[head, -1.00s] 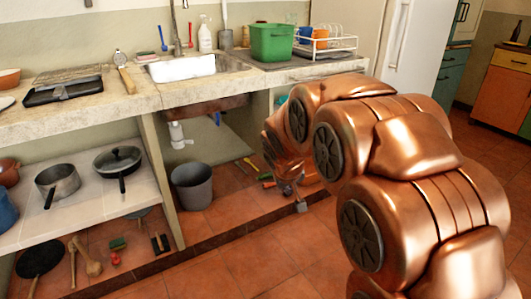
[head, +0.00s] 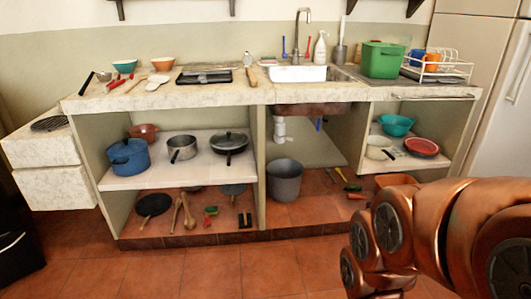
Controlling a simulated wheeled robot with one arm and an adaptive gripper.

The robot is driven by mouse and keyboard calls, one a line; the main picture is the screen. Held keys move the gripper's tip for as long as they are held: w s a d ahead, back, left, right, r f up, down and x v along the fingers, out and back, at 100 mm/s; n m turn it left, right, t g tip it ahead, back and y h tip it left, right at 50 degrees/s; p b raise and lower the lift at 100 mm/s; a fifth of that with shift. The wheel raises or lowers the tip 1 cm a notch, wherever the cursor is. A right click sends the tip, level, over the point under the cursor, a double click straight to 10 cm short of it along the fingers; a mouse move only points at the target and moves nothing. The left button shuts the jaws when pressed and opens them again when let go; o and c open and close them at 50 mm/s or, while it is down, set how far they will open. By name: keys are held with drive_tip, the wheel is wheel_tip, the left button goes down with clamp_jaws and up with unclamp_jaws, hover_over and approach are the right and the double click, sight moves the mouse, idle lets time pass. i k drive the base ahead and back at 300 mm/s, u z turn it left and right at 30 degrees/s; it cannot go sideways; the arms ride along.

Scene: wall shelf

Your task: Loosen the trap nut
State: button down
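The white sink trap (head: 280,129) hangs under the sink (head: 297,74), above and behind a grey bucket (head: 285,181). Its nut is too small to tell apart from the pipe. My copper arm (head: 450,238) fills the lower right of the head view, in front of the counter and well to the right of the trap. My gripper does not show, so I cannot see whether it holds anything. Nothing of mine touches the trap.
The open bay under the sink has a wall (head: 260,165) on its left. Several tools, including a yellow-handled one (head: 341,174), lie on the floor right of the bucket. Left shelves hold pots, such as a blue pot (head: 127,157). The tiled floor (head: 215,272) in front is clear.

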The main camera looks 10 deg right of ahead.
sight(278, 139)
drive_tip(key=u, duration=0.4)
drive_tip(key=k, duration=0.85)
drive_tip(key=z, duration=0.6)
drive_tip(key=i, duration=1)
drive_tip(key=z, duration=0.45)
drive_tip(key=i, duration=0.95)
drive_tip(key=u, duration=1.15)
drive_tip(key=i, duration=0.65)
drive_tip(key=u, duration=0.75)
